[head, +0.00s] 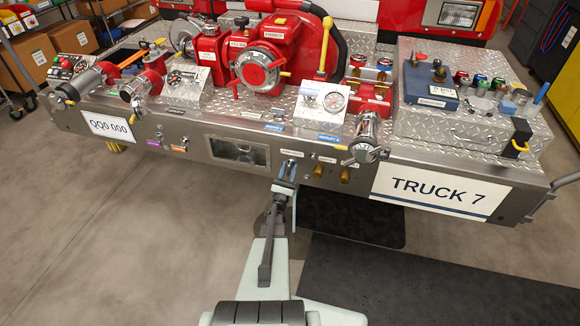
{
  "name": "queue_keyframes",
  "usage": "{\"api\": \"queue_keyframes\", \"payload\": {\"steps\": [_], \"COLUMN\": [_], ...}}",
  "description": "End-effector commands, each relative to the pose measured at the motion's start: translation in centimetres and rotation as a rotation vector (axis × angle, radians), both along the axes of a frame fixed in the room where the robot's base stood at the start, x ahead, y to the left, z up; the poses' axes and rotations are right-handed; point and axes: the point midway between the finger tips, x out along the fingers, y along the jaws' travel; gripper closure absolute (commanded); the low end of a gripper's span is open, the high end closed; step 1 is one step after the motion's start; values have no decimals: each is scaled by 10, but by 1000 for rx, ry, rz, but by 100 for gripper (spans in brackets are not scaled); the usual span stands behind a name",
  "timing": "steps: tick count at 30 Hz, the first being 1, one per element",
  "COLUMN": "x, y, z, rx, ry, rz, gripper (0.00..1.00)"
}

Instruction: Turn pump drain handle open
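My gripper (287,170) is in front of the bumper's steel front face, just below a small white label (292,153). Two bluish fingers point at the panel, but the gap between them is too small to tell whether they are open or shut on something. I cannot make out which control is the pump drain handle; one may be hidden behind my fingers. Right of my gripper, two brass fittings (318,170) stick out under labels. Left on the same face, small knobs (160,136) sit above a purple label (152,143) and an orange label (178,149).
A chrome outlet (367,140) with a yellow lever juts out right of my gripper. A recessed window (238,151) lies to the left. A TRUCK 7 sign (440,192) is on the right face. The red pump (270,60) stands on top.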

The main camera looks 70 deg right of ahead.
Motion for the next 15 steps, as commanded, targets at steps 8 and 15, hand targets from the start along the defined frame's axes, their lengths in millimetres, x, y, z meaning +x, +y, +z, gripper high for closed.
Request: {"api": "queue_keyframes", "payload": {"steps": [8,15], "x": [5,8], "y": [37,66], "z": [-38,-66], "rx": [2,1], "ry": [1,0], "rz": [2,2], "gripper": [62,62]}}
